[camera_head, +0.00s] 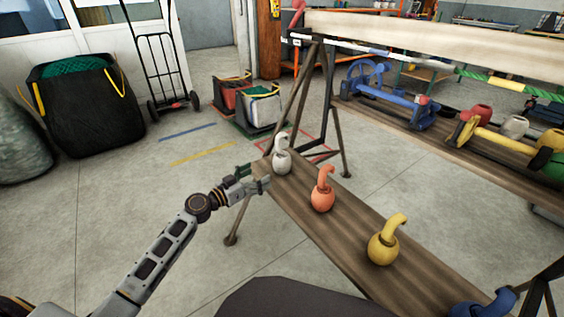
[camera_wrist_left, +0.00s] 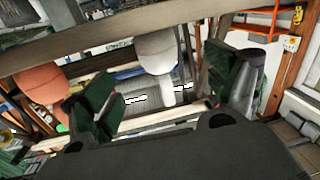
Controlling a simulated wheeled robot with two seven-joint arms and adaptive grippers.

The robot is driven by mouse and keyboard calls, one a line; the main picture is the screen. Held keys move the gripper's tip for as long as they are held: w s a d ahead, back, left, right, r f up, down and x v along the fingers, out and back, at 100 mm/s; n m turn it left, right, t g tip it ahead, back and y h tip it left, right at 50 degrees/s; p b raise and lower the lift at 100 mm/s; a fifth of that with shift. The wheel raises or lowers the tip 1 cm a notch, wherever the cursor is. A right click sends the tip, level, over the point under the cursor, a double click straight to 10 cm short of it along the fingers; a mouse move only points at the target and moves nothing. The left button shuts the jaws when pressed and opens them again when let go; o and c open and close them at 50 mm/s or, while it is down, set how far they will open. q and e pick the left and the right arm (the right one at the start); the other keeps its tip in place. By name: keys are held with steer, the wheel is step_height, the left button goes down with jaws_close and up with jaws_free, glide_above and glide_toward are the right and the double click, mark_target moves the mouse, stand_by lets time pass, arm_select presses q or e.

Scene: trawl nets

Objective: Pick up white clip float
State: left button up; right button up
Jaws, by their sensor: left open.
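The white clip float (camera_head: 282,162), a round body with a hooked neck, stands at the far left end of the wooden plank bench (camera_head: 312,225). My left gripper (camera_head: 258,178) is at that end of the plank, just left of the white float. In the left wrist view, its green-padded fingers (camera_wrist_left: 168,92) are spread apart, and the white float (camera_wrist_left: 156,52) shows beyond and between them. The gripper is open and empty. An orange clip float (camera_head: 322,196) stands nearest to the white one; it also shows in the wrist view (camera_wrist_left: 40,84). My right gripper is out of view.
A yellow float (camera_head: 383,250) and a blue float (camera_head: 482,306) stand further along the plank. Dark metal trestle legs (camera_head: 330,100) rise behind the white float. A second plank (camera_head: 400,132) holds more gear.

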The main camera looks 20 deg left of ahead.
mark_target(275, 167)
arm_select(q)
steer(key=shift+x, duration=3.35)
steer(key=shift+d, duration=0.1)
steer(key=shift+w, duration=0.1)
steer(key=shift+d+f+x, duration=0.1)
steer(key=shift+x, duration=0.6)
steer(key=shift+d+f+x, duration=0.1)
steer(key=shift+x, duration=0.6)
steer(key=shift+b+x, duration=0.3)
steer(key=shift+x, duration=0.75)
steer(key=shift+d, duration=0.1)
steer(key=shift+c, duration=0.4)
steer(key=c, duration=1.1)
steer(key=shift+r, duration=0.1)
steer(key=v, duration=1.8)
